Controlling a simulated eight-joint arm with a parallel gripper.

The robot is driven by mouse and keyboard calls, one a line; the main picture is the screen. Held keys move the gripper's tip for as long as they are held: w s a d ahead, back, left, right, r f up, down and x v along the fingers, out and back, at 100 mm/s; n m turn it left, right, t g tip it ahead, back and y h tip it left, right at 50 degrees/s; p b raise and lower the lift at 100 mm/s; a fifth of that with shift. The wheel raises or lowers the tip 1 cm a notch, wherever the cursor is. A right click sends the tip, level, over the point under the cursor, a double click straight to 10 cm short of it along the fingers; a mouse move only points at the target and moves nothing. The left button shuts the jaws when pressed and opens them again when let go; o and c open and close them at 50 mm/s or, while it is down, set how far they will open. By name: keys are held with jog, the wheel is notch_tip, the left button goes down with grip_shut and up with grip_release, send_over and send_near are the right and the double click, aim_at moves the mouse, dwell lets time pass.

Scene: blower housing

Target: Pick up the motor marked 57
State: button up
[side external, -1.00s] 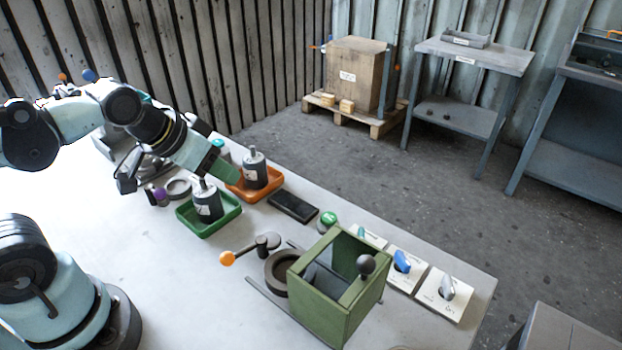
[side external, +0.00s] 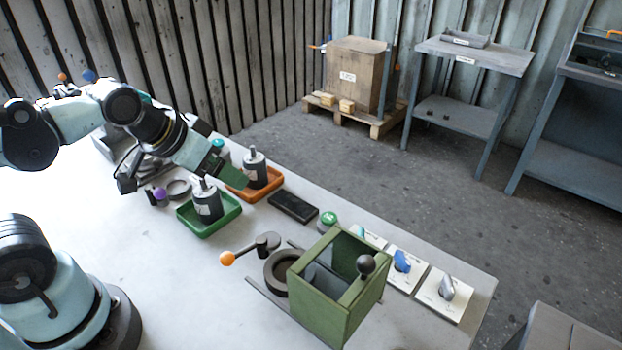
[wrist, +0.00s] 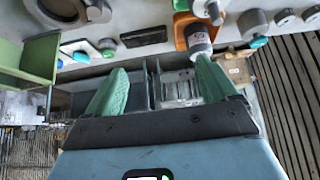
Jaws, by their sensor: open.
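Two dark cylindrical motors with pale labels and thin shafts show in the side view. One motor (side external: 207,206) stands upright in a green tray (side external: 223,223). The other motor (side external: 255,169) stands in an orange tray (side external: 266,191). Their numbers are too small to read there. My gripper (side external: 232,174) has green fingers and hangs above and between the two trays, partly in front of the orange one. In the wrist view my gripper (wrist: 161,66) is open and empty, and a labelled motor (wrist: 197,38) in the orange tray lies just beyond the right fingertip; its number is unclear.
A dark flat block (side external: 293,207) lies right of the orange tray. A green open box (side external: 337,290) with a black-knobbed lever stands toward the front right, beside a dark ring (side external: 281,271) and an orange-knobbed handle (side external: 228,258). The table's near left part is clear.

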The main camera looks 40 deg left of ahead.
notch_tip(320, 180, up, 2)
jog(key=n+g, duration=0.7)
jog(key=n, duration=0.5)
send_over(205, 190)
jog(key=shift+a+r, duration=0.15)
jog(key=shift+w+a+f, duration=0.1)
jog(key=shift+f, duration=5.9)
jog(key=shift+c, duration=0.4)
jog(key=c, duration=1.4)
